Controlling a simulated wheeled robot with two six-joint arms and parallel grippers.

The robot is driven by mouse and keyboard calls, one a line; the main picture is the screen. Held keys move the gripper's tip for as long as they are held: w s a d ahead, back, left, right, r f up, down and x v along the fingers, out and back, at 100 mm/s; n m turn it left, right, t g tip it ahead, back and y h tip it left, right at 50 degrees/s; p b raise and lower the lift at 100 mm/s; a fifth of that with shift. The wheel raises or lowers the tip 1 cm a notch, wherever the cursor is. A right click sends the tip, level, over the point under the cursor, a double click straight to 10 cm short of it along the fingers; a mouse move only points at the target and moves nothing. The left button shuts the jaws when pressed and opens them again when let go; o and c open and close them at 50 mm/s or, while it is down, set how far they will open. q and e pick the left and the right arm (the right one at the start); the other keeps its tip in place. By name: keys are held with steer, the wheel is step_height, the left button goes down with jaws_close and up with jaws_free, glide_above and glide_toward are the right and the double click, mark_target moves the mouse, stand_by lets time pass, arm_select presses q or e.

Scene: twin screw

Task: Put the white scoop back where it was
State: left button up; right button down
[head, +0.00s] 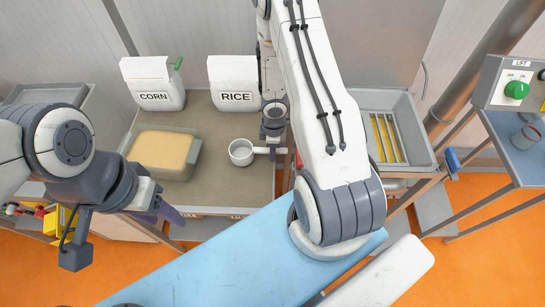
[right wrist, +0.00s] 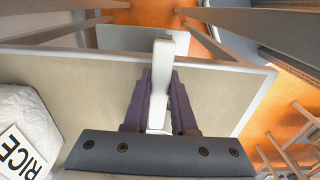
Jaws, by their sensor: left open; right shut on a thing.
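The white scoop (head: 241,152) is a small round cup with a short handle pointing right, over the grey-brown table between the corn tub and my right gripper. My right gripper (head: 272,150) points down and is shut on the handle. In the right wrist view the white handle (right wrist: 160,85) stands between the purple fingers of that gripper (right wrist: 160,95); the cup is not visible there. I cannot tell whether the scoop touches the table. My left gripper (head: 165,210) is open and empty, near the table's front left edge.
A tub of yellow grain (head: 190,171) sits left of the scoop. A CORN bag (head: 152,84) and a RICE bag (head: 234,84) stand behind. A grey sink-like tray (head: 420,150) is to the right. A blue surface (head: 235,260) lies in front. Table around the scoop's front is clear.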

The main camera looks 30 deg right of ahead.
steer(key=shift+f, duration=0.75)
arm_select(q)
steer(key=shift+f, duration=0.6)
arm_select(e)
steer(key=shift+r, duration=0.15)
arm_select(q)
steer(key=shift+f, duration=0.1)
arm_select(e)
steer(key=c, duration=1.2)
jaws_free()
steer(key=shift+f+b, duration=0.25)
steer(key=shift+b, duration=0.05)
steer(key=o, duration=0.5)
steer(key=shift+c, duration=0.2)
steer(key=shift+r, duration=0.1)
